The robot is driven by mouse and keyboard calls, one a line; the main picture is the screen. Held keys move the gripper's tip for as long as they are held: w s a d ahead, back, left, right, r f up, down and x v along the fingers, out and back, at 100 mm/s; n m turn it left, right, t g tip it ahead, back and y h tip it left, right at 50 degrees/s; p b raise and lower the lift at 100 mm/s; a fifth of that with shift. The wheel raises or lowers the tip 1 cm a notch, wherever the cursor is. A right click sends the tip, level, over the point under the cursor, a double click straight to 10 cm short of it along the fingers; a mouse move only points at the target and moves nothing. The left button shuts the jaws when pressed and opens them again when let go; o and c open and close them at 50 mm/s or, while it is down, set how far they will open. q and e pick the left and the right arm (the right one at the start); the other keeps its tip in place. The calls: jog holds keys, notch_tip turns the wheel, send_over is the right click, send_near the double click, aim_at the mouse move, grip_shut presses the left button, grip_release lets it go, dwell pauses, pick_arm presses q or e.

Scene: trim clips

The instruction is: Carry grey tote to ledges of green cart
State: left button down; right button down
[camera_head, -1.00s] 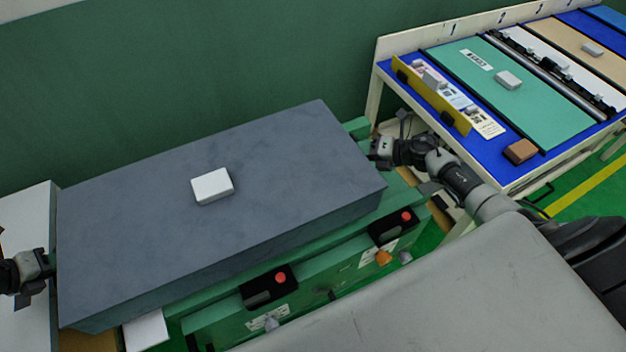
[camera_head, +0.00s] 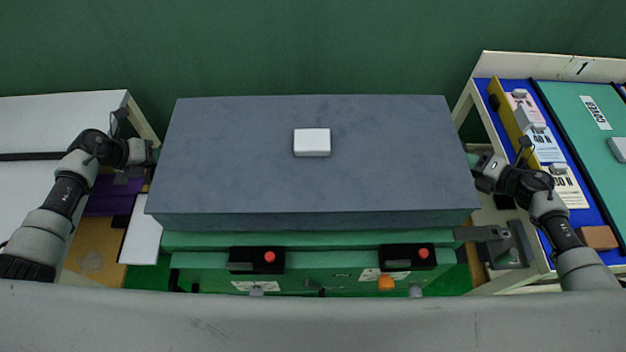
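The grey tote (camera_head: 240,165) is a large, flat-topped slab-like box in the middle of the head view, lying level over the green cart (camera_head: 325,275). The tote hides most of the cart's top, so I cannot tell whether it rests on the ledges. A small white block (camera_head: 312,142) lies on the tote's top. My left gripper (camera_head: 152,153) is at the tote's left end and my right gripper (camera_head: 477,170) is at its right end. Their fingertips are small and partly hidden, so their opening and grip do not show.
The cart's front has two black boxes with red buttons (camera_head: 257,260) (camera_head: 407,257) and an orange knob (camera_head: 386,284). A blue-edged workbench (camera_head: 560,215) with cards and a brown block (camera_head: 598,237) stands at the right. A white table (camera_head: 50,125) stands at the left. A green wall is behind.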

pick_arm(q)
jog(key=shift+w+a+f, duration=0.1)
jog(key=shift+a, duration=0.05)
pick_arm(e)
jog(key=shift+w+d+f, duration=0.1)
jog(key=shift+d+f, duration=0.05)
jog(key=shift+d, duration=0.1)
